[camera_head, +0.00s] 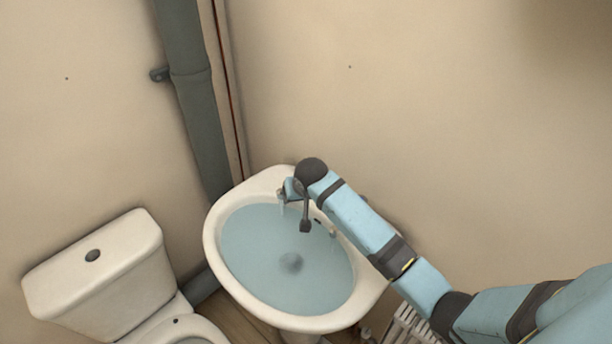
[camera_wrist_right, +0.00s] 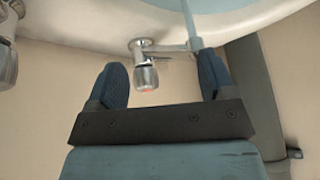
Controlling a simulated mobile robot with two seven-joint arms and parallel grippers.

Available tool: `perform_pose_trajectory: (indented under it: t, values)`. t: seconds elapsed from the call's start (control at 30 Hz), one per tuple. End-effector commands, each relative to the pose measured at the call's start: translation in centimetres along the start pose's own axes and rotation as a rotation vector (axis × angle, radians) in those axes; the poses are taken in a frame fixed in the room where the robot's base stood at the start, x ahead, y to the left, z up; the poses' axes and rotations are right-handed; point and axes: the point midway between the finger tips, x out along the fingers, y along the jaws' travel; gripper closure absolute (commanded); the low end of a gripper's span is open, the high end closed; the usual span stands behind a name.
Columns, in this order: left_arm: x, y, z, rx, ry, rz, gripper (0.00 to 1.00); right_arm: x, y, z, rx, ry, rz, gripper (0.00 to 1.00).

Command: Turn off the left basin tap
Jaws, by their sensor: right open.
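The white basin (camera_head: 212,243) is filled with water. The left basin tap (camera_wrist_right: 146,72) is chrome with a reddish mark on its knob. In the head view it is mostly hidden by my right gripper (camera_head: 294,203). A thin stream of water appears to run into the basin there. In the right wrist view my right gripper (camera_wrist_right: 163,68) is open, with the tap's knob between its two fingers and no clear contact. My left gripper is not in view.
A second chrome tap (camera_wrist_right: 6,48) shows at the left edge of the right wrist view. A toilet (camera_head: 105,270) stands left of the basin. A grey pipe (camera_head: 190,90) runs down the corner behind. A white slatted object (camera_head: 412,328) is below my right arm.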

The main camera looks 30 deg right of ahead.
Motion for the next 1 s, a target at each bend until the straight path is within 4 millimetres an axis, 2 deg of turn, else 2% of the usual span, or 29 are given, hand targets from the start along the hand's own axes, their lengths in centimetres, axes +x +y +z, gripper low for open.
perform_pose_trajectory:
  t: [0.03,0.2,0.37,0.5,0.63,1.0]
  values:
    - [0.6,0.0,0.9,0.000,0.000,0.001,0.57,-0.3,0.3,-2.4,0.035,-0.008,0.027,0.24]
    - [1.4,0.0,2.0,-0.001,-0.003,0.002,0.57,-2.9,1.3,-8.1,0.157,-0.062,0.117,0.24]
    - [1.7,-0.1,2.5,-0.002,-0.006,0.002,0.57,-4.9,2.0,-11.0,0.230,-0.094,0.168,0.24]
    - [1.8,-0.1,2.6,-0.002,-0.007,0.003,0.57,-5.4,2.2,-11.8,0.254,-0.106,0.185,0.24]
    - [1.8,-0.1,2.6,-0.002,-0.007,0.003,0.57,-4.3,2.5,-11.6,0.255,-0.109,0.187,0.24]
    - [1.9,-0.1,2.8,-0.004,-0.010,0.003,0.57,3.2,3.8,-10.6,0.254,-0.108,0.187,0.24]
